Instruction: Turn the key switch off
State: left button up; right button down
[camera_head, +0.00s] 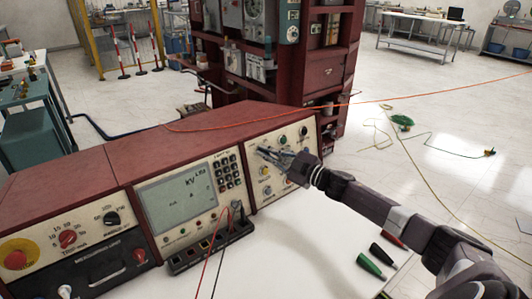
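The red control console (140,160) stands on the white table. Its right-hand panel (256,183) carries several knobs, buttons and lamps. My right gripper (267,154) comes in from the right and reaches across this panel, its fingertips close to the panel face. The fingers cover part of the panel, and whether they touch a control or are spread or closed is too small to tell. I cannot make out the key switch clearly; it may be behind the fingers. My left gripper is not in view.
The console's display (178,200) and keypad are left of the right-hand panel. Red and black leads hang below it. A green probe (369,266) and a black one (382,254) lie on the white table (300,245). A red cabinet (320,75) stands behind.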

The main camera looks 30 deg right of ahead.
dwell(0.4)
jog(key=c, duration=2.2)
grip_release()
jog(key=shift+o, duration=0.2)
jog(key=v, duration=1.2)
jog(key=shift+r, duration=0.1)
